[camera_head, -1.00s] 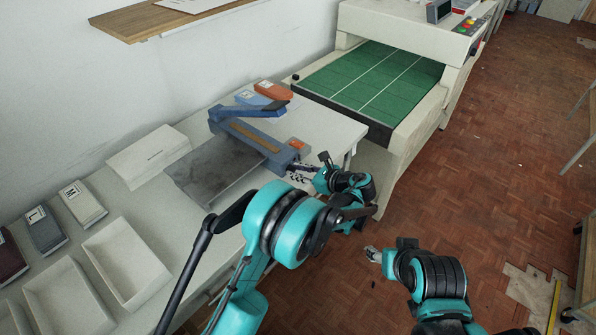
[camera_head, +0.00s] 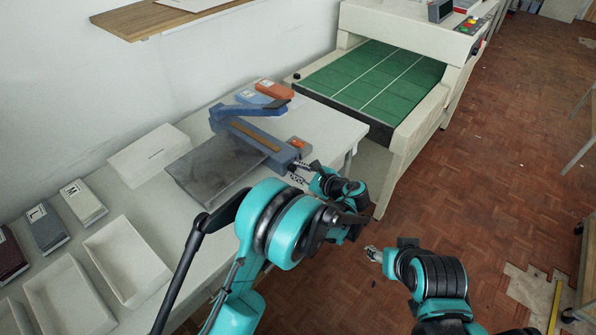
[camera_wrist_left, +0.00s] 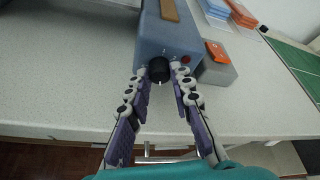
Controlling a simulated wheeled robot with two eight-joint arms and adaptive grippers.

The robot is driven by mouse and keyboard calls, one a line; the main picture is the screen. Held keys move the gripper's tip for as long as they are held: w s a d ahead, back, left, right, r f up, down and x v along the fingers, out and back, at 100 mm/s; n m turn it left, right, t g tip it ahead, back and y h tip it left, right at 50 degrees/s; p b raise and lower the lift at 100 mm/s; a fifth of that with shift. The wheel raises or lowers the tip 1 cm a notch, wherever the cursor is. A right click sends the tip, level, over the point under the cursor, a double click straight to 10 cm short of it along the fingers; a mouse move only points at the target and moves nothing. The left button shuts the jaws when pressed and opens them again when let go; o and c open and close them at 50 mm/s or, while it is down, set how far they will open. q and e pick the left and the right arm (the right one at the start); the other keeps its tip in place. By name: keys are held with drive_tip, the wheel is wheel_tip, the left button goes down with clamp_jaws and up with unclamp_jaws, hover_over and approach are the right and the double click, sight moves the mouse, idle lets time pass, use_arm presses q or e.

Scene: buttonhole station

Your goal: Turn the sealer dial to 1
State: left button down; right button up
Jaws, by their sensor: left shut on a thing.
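The blue sealer (camera_head: 262,138) stands on the table, its arm raised at the far end. The sealer body also shows at the top of the left wrist view (camera_wrist_left: 170,40). Its black dial (camera_wrist_left: 159,70) is on the end face towards me, between my left fingertips. My left gripper (camera_head: 298,171) is at that end, shut on the dial, with one finger on each side in the left wrist view (camera_wrist_left: 160,72). A small red light (camera_wrist_left: 186,58) sits right of the dial. My right gripper (camera_head: 373,254) hangs over the floor, away from the table; its fingers are too small to judge.
A grey box with an orange top (camera_wrist_left: 216,62) stands close right of the sealer. A dark plate (camera_head: 210,170) lies to its left. Beyond the table stands a conveyor machine with a green belt (camera_head: 375,80). Trays and labelled stacks fill the near left.

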use_arm(q)
drive_tip(key=c, duration=1.3)
unclamp_jaws()
drive_tip(key=shift+r, duration=0.1)
wheel_tip(320, 180, up, 10)
drive_tip(key=shift+f, duration=0.1)
